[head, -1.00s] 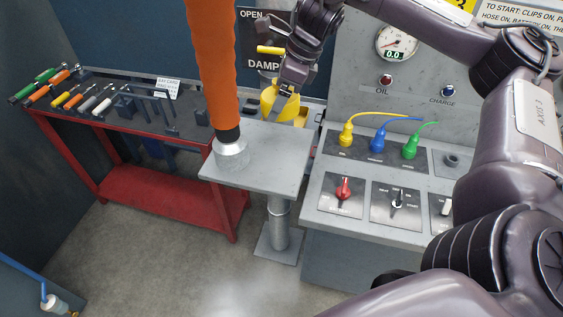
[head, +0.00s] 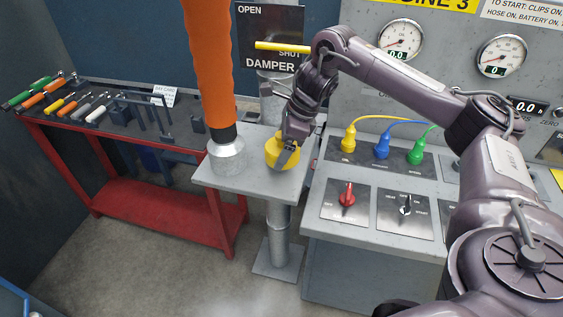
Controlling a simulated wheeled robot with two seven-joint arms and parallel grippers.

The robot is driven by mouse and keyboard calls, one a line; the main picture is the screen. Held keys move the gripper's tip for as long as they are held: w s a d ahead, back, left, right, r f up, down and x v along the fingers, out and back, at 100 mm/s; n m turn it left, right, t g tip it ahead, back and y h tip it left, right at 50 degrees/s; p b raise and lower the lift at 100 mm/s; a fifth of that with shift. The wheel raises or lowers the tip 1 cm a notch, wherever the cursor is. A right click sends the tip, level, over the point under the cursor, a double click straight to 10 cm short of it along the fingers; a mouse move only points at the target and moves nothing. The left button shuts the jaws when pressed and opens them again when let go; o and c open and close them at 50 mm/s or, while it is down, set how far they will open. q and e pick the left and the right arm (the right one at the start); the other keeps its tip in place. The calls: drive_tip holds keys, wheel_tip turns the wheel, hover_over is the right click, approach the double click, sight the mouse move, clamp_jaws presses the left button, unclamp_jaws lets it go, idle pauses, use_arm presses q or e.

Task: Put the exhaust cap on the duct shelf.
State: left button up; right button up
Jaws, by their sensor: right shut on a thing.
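The yellow exhaust cap (head: 275,151) is at the right part of the grey duct shelf (head: 245,186), upright. It looks to be on or just above the shelf surface; I cannot tell which. My right gripper (head: 287,153) comes down from above and is shut on the cap, covering part of its right side. My left gripper is not in view.
An orange hose (head: 212,70) with a grey metal end (head: 228,155) stands on the shelf, left of the cap. A grey control console (head: 365,240) adjoins on the right. A red tool cart (head: 160,205) stands left. A yellow damper handle (head: 283,46) is behind my right arm.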

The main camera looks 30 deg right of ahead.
drive_tip(key=shift+f, duration=1.95)
drive_tip(key=o, duration=0.8)
drive_tip(key=shift+o, duration=0.2)
drive_tip(key=v, duration=0.3)
drive_tip(key=p+v, duration=0.4)
drive_tip(key=v, duration=0.5)
drive_tip(key=shift+r, duration=0.1)
